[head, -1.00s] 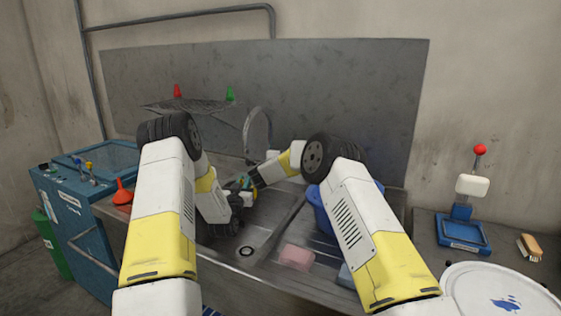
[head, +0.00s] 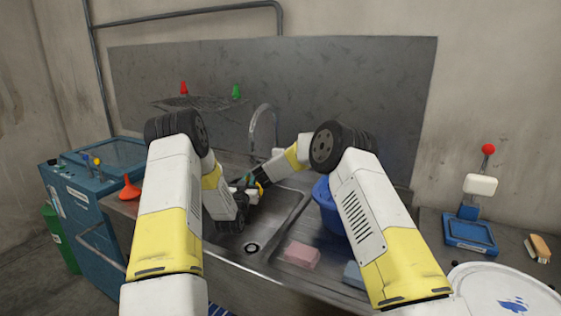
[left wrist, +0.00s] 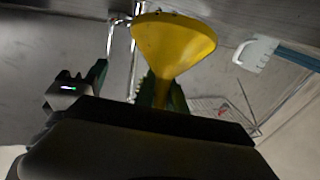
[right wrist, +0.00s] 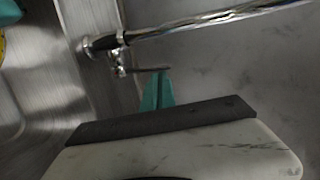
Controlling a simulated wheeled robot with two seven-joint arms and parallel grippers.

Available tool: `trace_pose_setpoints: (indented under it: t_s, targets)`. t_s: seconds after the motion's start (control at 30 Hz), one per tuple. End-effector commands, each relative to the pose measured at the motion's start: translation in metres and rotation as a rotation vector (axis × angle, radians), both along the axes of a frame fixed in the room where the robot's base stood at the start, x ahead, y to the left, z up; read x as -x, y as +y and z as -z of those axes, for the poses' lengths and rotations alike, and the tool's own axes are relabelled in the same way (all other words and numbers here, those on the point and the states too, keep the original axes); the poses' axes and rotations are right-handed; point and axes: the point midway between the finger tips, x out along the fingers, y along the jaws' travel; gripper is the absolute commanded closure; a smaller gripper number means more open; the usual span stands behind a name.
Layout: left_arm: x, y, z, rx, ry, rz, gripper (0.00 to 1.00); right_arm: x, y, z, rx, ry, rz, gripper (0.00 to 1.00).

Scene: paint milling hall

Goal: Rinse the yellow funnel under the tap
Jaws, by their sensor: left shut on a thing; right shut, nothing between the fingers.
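The yellow funnel (left wrist: 172,45) is in my left gripper (left wrist: 160,94), wide mouth up in the left wrist view, with the fingers shut at its narrow end. In the head view only a small bit of the funnel (head: 259,187) shows, over the sink basin. The chrome tap (head: 263,122) arches at the back of the sink, and its pipe (right wrist: 210,22) crosses the right wrist view. My right gripper (right wrist: 157,90) is shut and empty, its teal fingertips close to the small tap lever (right wrist: 150,69); I cannot tell whether they touch. Water is not visible.
A blue bucket (head: 326,207), pink sponge (head: 301,254) and blue sponge (head: 354,275) are on the drainboard. A red funnel (head: 129,189) stands left of the basin. A wall rack (head: 200,103) holds red and green funnels. My two arms are close together over the sink.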

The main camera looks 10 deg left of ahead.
Motion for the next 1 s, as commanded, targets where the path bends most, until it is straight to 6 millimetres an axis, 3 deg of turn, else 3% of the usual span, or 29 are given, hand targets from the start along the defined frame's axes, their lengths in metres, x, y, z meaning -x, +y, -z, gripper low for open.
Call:
trace_pose_setpoints:
  t_s: [0.2, 0.43, 0.63, 1.0]
  targets:
    - [0.0, 0.0, 0.0, 0.0, 0.0, 0.0, 1.0, 0.05, 0.008, -0.016, 0.001, -0.001, -0.003, 1.0]
    - [0.0, 0.0, 0.0, 0.0, 0.0, 0.0, 1.0, 0.087, 0.013, -0.027, 0.0, 0.0, -0.002, 1.0]
    - [0.0, 0.0, 0.0, 0.0, 0.0, 0.0, 1.0, 0.097, 0.014, -0.03, -0.001, 0.0, -0.001, 1.0]
    - [0.002, 0.0, 0.0, 0.0, 0.001, 0.0, 1.0, 0.098, 0.015, -0.03, -0.001, 0.001, -0.001, 1.0]
